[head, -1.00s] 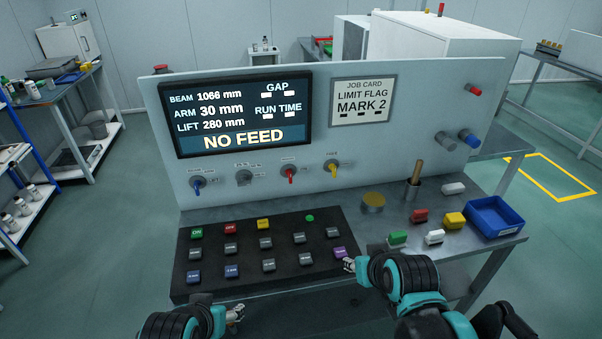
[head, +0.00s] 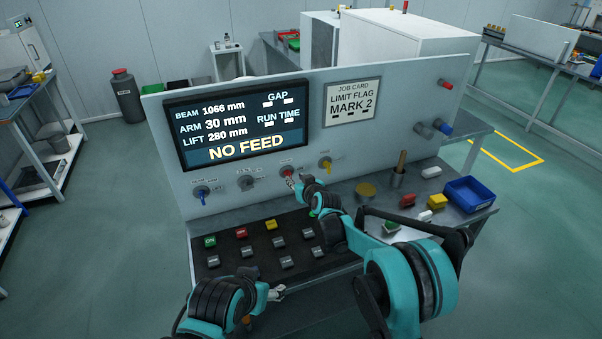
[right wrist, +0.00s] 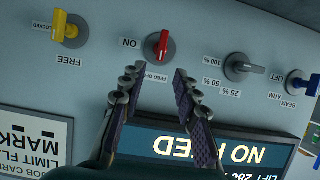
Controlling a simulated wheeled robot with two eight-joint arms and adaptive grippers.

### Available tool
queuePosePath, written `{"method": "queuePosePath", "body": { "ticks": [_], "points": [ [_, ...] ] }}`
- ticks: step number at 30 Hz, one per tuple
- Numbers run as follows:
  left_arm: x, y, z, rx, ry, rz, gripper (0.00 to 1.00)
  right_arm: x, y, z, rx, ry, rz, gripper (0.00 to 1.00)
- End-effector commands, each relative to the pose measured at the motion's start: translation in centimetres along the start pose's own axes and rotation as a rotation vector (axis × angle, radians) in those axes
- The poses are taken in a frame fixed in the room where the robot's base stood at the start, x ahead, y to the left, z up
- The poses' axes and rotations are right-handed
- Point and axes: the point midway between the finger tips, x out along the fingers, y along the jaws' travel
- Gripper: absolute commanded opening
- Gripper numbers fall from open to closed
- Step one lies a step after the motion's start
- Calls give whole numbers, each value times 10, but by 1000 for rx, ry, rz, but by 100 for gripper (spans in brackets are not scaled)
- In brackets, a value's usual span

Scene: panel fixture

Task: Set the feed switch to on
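The feed switch is a red-handled rotary knob (head: 287,171) on the upright panel, below the display. In the right wrist view, which shows the panel upside down, the red knob (right wrist: 161,45) has "ON" to its left and a partly hidden "FEED OFF" label below. Its handle lies roughly along the picture's vertical. My right gripper (head: 294,182) is close in front of the knob. In its wrist view the two fingers (right wrist: 156,82) are apart, with nothing between them, short of the knob. My left gripper (head: 276,293) is low, near the console's front; its opening is unclear.
The display (head: 240,122) reads "NO FEED". A yellow knob (head: 325,163), a grey knob (head: 246,181) and a blue knob (head: 202,194) flank the switch. Several push buttons sit on the black console (head: 237,278) below. A blue bin (head: 470,194) stands at the right.

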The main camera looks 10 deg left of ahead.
Motion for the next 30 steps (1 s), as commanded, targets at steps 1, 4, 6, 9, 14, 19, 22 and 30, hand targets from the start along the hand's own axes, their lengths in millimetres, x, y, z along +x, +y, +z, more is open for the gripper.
{"method": "queuePosePath", "body": {
  "ticks": [1, 4, 6, 9, 14, 19, 22, 30],
  "points": [
    [0, 0, 0, 0, 0, 0, 62, 5, -2, 1, -2, 4, -3, 31],
    [2, 0, 1, 0, 0, 0, 62, 15, -3, 3, -3, 6, -4, 31],
    [4, 0, 3, 0, 0, 0, 62, 24, -3, 4, -3, 6, -4, 31],
    [9, 0, 6, 0, 0, 0, 62, 42, -3, 4, -2, 5, -4, 31],
    [14, 0, 10, 0, 0, 0, 62, 67, -3, 4, -2, 5, -4, 31],
    [17, 0, 12, 0, 0, 0, 62, 81, -3, 2, -2, 5, -3, 31],
    [17, 0, 12, 0, 0, 0, 62, 83, -3, 2, -2, 5, -3, 31],
    [16, 0, 12, 0, 0, 0, 62, 83, -3, 2, -2, 5, -3, 13]
  ]
}}
